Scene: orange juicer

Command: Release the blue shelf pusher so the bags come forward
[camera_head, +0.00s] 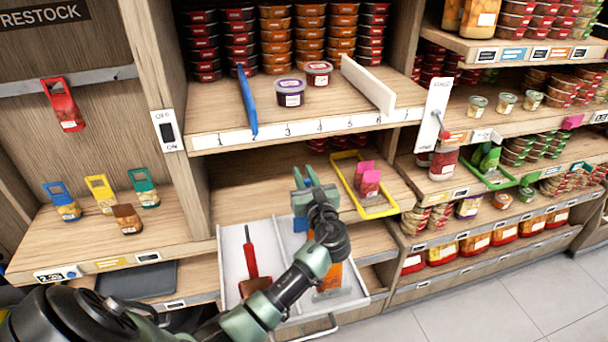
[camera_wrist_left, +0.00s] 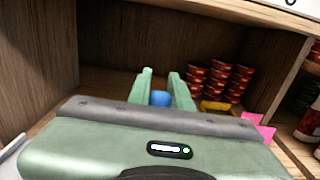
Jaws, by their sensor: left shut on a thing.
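My left gripper (camera_head: 305,180) reaches into the middle shelf bay, above a white drawer. In the left wrist view its two green fingers (camera_wrist_left: 160,88) stand a little apart, on either side of a small blue piece (camera_wrist_left: 160,98). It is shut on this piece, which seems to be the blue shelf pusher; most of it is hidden. My right gripper is not in view.
A blue upright divider (camera_head: 248,100) stands on the shelf above. The open white drawer (camera_head: 232,252) holds a red-handled tool (camera_head: 250,258) under my arm. Several coloured bags (camera_head: 103,193) stand on the left shelf. Stacked red tins (camera_wrist_left: 205,80) are behind the gripper's right side.

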